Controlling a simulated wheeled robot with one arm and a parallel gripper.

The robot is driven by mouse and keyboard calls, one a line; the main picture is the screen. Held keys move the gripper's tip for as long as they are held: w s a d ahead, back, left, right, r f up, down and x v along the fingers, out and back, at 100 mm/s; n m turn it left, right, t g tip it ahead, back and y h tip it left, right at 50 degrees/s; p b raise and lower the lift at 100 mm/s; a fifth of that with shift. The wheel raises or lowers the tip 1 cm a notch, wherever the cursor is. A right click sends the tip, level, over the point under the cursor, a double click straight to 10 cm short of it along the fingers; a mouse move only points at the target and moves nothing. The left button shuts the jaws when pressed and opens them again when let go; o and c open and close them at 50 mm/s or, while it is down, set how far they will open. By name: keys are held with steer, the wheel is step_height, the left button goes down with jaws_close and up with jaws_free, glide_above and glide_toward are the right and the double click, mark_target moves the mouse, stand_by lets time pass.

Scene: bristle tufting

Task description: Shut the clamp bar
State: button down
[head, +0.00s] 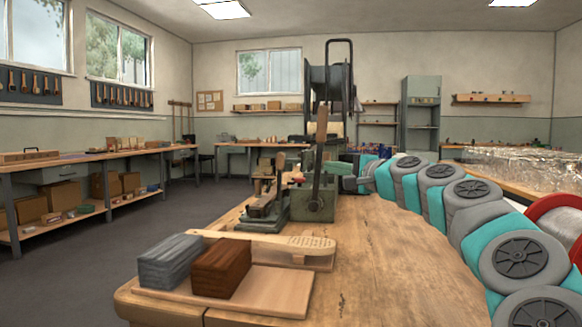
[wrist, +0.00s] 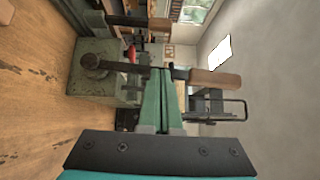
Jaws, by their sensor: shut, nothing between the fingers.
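A green machine (head: 314,200) stands on the wooden bench. A dark lever with a wooden handle (head: 321,127) rises nearly upright from its pivot; the handle also shows in the wrist view (wrist: 213,78). In front of it to the left, a low clamp fixture (head: 264,218) has its own upright wooden-topped bar (head: 280,163). I cannot tell for sure which is the clamp bar. My gripper (head: 338,168) is to the right of the machine's lever. In the wrist view its green fingers (wrist: 162,74) are together and empty, tips at the lever's shaft; contact is unclear.
At the bench's near end, a grey block (head: 170,262) and a brown block (head: 221,268) sit on a wooden board (head: 262,295). A pale wooden paddle (head: 300,245) lies behind them. The bench top (head: 385,260) right of the machine is clear. A tall spool frame (head: 340,75) rises behind.

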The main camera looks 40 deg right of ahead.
mark_target(280, 178)
steer(key=w+a, duration=0.2)
steer(key=w, duration=1.1)
steer(key=shift+r, duration=0.2)
steer(key=shift+r, duration=0.15)
